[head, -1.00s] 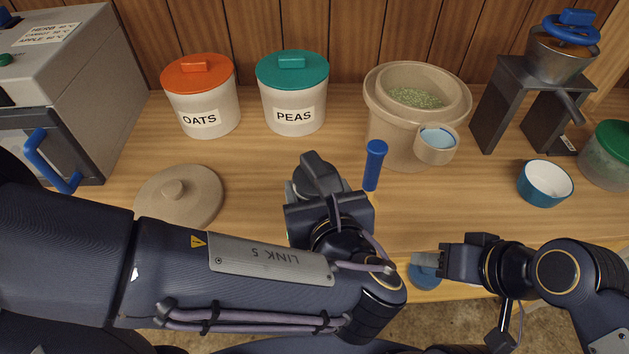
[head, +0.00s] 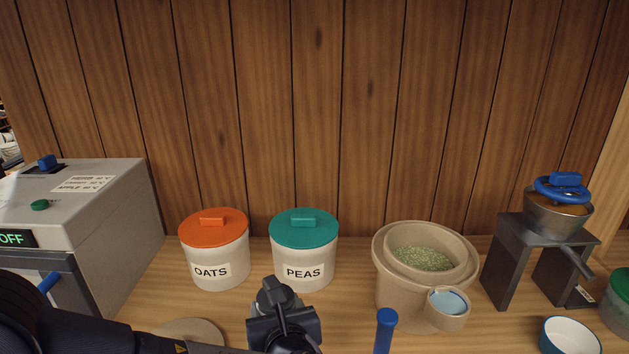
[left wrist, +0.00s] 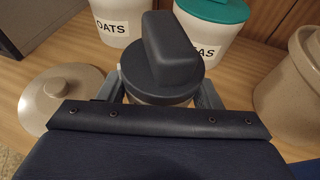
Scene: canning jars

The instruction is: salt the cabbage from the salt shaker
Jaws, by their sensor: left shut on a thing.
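The shredded green cabbage (head: 424,259) fills the mouth of a beige crock (head: 400,293) at the right of the middle in the head view. My left gripper (left wrist: 160,92) is shut on a round container with a dark cap and a blocky grip (left wrist: 172,50); no label shows, so I cannot tell if it is the salt shaker. The container's lower part is mostly hidden. In the head view my left gripper (head: 283,318) is at the bottom, in front of the peas jar and left of the crock. My right gripper is outside both current views.
Jars marked oats (head: 214,252) and peas (head: 304,247) stand behind. A beige lid (left wrist: 58,98) lies at left. A blue-handled tool (head: 385,330) stands between my left gripper and the crock. A small cup (head: 447,316) is at the crock's front, with a grey stand (head: 505,262) to the right.

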